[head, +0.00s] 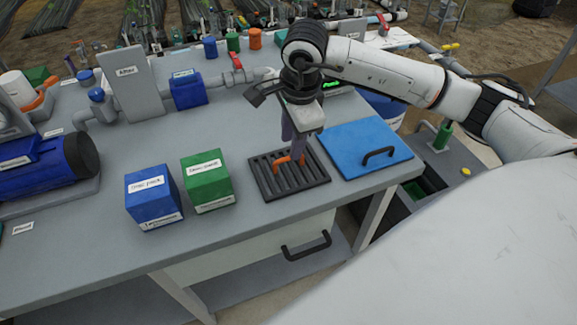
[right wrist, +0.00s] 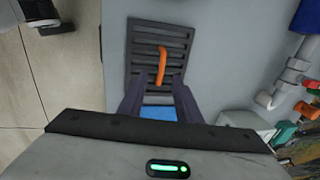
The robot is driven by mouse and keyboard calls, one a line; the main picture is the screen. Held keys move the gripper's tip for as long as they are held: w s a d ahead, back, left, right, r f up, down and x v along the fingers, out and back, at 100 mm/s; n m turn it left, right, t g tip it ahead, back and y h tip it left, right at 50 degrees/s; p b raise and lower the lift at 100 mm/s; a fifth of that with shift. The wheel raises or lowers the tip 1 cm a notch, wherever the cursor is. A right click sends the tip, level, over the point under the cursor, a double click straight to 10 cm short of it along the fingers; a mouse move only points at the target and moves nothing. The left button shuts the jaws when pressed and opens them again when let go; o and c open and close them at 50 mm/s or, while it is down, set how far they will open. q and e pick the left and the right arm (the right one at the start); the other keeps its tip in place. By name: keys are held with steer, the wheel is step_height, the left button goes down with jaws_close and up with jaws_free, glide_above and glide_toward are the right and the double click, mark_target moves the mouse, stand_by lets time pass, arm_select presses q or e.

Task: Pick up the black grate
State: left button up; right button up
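The black grate (head: 296,181) is a slatted plate lying flat on the grey bench, with an orange handle (head: 288,159) standing up from it. In the right wrist view the grate (right wrist: 146,48) lies ahead of the fingers, and its orange handle (right wrist: 161,66) shows in the gap between them. My right gripper (head: 293,146) points down just over the grate. Its two dark fingers (right wrist: 157,84) are apart, with clear space on both sides of the handle; I cannot tell the exact height left between them. My left gripper is not in view.
A blue lid (head: 350,148) with a black handle lies right of the grate. A green box (head: 207,181) and a blue box (head: 154,197) stand to its left. A drawer (head: 250,250) is below the bench edge. Pipes and a blue valve body (head: 188,90) stand behind.

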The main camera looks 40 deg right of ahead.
steer(key=p, duration=0.1)
glide_above(289, 164)
steer(key=s, duration=0.1)
steer(key=f, duration=0.3)
steer(key=a+f, duration=0.1)
steer(key=f, duration=0.1)
steer(key=shift+s+f, duration=0.15)
steer(key=shift+f, duration=0.15)
steer(key=shift+c, duration=0.3)
jaws_close()
stand_by(0.5)
